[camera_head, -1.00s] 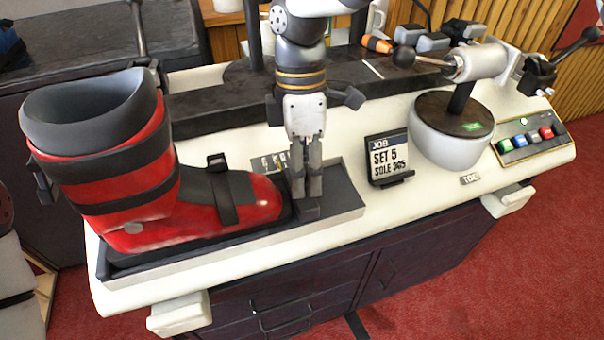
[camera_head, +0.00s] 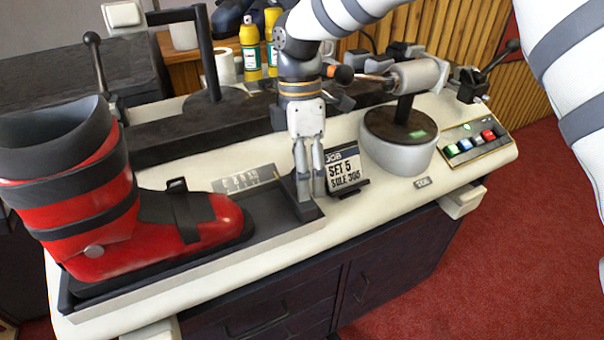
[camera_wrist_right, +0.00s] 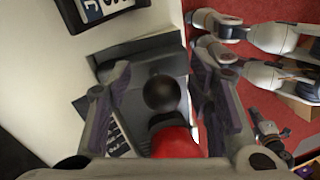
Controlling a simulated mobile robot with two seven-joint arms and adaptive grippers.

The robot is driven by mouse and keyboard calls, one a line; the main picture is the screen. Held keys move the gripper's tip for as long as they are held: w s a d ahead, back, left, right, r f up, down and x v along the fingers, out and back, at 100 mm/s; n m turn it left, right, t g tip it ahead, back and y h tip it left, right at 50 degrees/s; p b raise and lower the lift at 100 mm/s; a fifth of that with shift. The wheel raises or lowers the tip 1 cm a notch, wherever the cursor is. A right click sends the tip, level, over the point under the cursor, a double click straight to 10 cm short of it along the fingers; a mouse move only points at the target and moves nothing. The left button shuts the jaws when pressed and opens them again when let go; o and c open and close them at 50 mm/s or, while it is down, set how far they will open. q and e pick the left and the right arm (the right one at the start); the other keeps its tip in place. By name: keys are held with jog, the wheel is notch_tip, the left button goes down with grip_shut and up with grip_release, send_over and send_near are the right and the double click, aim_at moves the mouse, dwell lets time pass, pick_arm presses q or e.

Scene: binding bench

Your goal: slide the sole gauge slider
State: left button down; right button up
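My right gripper (camera_head: 308,190) points straight down at the slider. In the wrist view a round black knob (camera_wrist_right: 161,93) sits between the right gripper's fingers (camera_wrist_right: 160,75), with a gap visible on both sides. Grey arm parts of mine show at the right of the wrist view, with what looks like my left gripper (camera_wrist_right: 275,142), small and unclear.
A job sign (camera_head: 343,170) reading "SET 5 SOLE 305" stands close right of my right gripper. Beyond it are a round grey pedestal (camera_head: 398,152) with a clamp and a button panel (camera_head: 468,146). A black stand (camera_head: 213,110) and yellow bottles (camera_head: 250,50) are behind.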

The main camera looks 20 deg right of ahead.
jog(key=shift+a, duration=0.15)
jog(key=shift+w+r, duration=0.1)
jog(key=shift+r, duration=0.15)
notch_tip(320, 180, up, 11)
jog(key=w, duration=0.2)
jog(key=shift+d+r, duration=0.15)
jog(key=shift+d, duration=0.05)
